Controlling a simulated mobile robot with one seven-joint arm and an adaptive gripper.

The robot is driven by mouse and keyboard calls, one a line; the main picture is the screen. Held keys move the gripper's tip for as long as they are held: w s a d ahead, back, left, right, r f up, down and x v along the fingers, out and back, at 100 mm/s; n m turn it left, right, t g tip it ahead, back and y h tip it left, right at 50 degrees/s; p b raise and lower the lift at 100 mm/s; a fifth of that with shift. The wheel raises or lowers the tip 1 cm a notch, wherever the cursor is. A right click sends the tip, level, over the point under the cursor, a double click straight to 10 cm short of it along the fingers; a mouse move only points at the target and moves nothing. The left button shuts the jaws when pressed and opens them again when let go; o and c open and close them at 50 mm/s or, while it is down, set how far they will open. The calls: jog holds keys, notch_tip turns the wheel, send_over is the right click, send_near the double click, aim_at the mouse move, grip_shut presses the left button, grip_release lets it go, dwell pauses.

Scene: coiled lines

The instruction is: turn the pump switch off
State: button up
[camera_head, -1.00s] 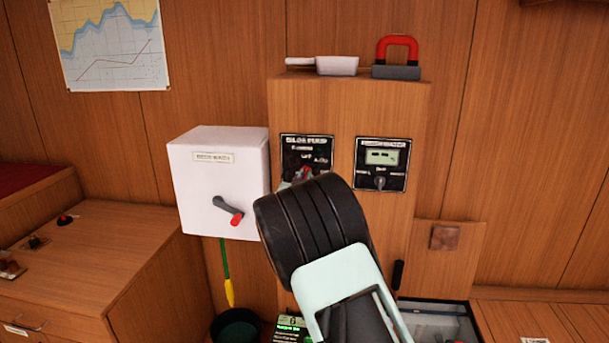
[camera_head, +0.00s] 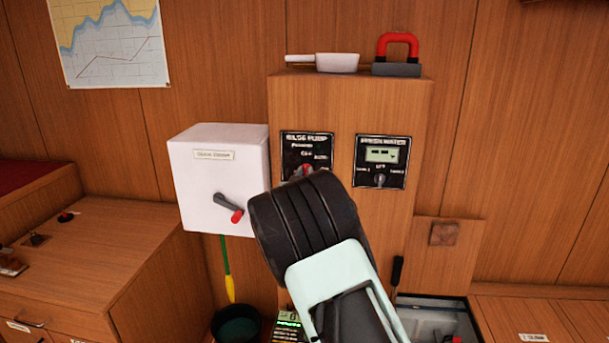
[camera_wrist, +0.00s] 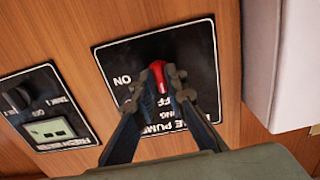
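The bilge pump panel (camera_head: 318,143) is a black plate with white lettering on the wooden cabinet front. Its switch, a knob with a red end (camera_wrist: 158,74), shows in the wrist view, where the panel appears upside down. In the head view only a bit of the switch shows above my wrist. My gripper (camera_wrist: 158,88) is at the switch, with one fingertip on each side. The fingertips are drawn in close and seem to hold it. They hide the knob's lower part and some lettering, so which mark it points to is unclear. My forearm hides the fingers in the head view.
A fresh water panel (camera_head: 382,162) with a small knob is to the right. A white box (camera_head: 215,160) with a red-tipped lever (camera_head: 230,207) stands out on the left, close to my wrist. A pan (camera_head: 337,62) and a red-handled object (camera_head: 398,48) lie on the cabinet top.

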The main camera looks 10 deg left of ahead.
jog(key=shift+o, duration=1.1)
jog(key=shift+s, duration=0.1)
jog(key=s, duration=1.1)
jog(key=shift+s+a, duration=0.2)
jog(key=shift+s, duration=0.2)
